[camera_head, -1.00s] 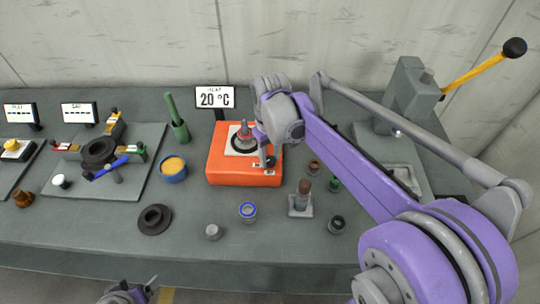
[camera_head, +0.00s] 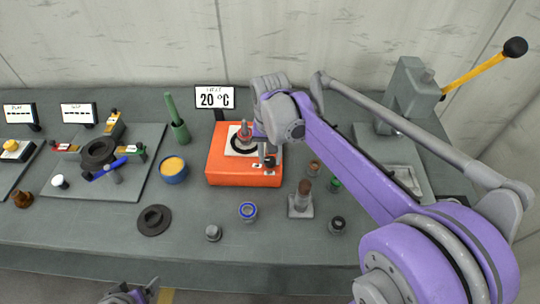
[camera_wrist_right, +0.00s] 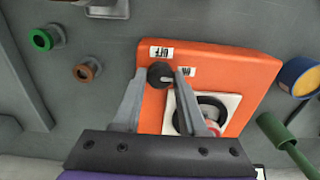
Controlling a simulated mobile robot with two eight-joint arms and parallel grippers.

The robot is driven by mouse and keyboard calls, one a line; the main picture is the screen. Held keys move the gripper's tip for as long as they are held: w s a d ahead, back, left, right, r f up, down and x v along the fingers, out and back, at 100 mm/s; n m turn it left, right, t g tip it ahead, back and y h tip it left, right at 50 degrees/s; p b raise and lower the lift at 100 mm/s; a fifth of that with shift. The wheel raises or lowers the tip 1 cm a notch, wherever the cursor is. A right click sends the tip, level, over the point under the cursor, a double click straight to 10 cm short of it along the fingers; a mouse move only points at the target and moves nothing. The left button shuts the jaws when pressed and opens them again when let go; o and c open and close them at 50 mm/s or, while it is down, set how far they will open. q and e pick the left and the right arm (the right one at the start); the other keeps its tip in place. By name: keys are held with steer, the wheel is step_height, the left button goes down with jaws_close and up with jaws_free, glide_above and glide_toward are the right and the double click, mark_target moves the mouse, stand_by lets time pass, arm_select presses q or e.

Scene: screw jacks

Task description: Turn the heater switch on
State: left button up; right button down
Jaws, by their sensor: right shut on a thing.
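The orange heater box (camera_head: 225,176) stands mid-table, with a round plate and a red-and-grey piece on its top. Its black switch knob (camera_wrist_right: 160,75) shows in the right wrist view, between the OFF label (camera_wrist_right: 161,52) and the ON label (camera_wrist_right: 186,72). My right gripper (camera_wrist_right: 161,76) is shut on the knob, one finger on each side. In the head view my right gripper (camera_head: 265,150) hides part of the heater's right side. The heater sign (camera_head: 215,98) reads 20 °C. My left gripper (camera_head: 140,293) is at the bottom edge, partly cut off, away from the heater.
A blue cup (camera_head: 173,170) with yellow contents and a green-handled tool (camera_head: 177,120) stand left of the heater. A dark ring (camera_head: 154,220), a blue-rimmed cup (camera_head: 248,211) and a brown-topped piece (camera_head: 302,195) are in front. A press with a yellow lever (camera_head: 475,70) stands at right.

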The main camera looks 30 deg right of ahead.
mark_target(270, 160)
stand_by(0.4)
steer(key=shift+c, duration=2.2)
jaws_free()
arm_select(q)
steer(key=shift+w+r+p, duration=0.15)
steer(key=shift+r+p, duration=0.15)
steer(key=shift+r, duration=0.15)
arm_select(e)
step_height(270, 160, up, 11)
steer(key=shift+s+f, duration=0.1)
steer(key=shift+f, duration=0.1)
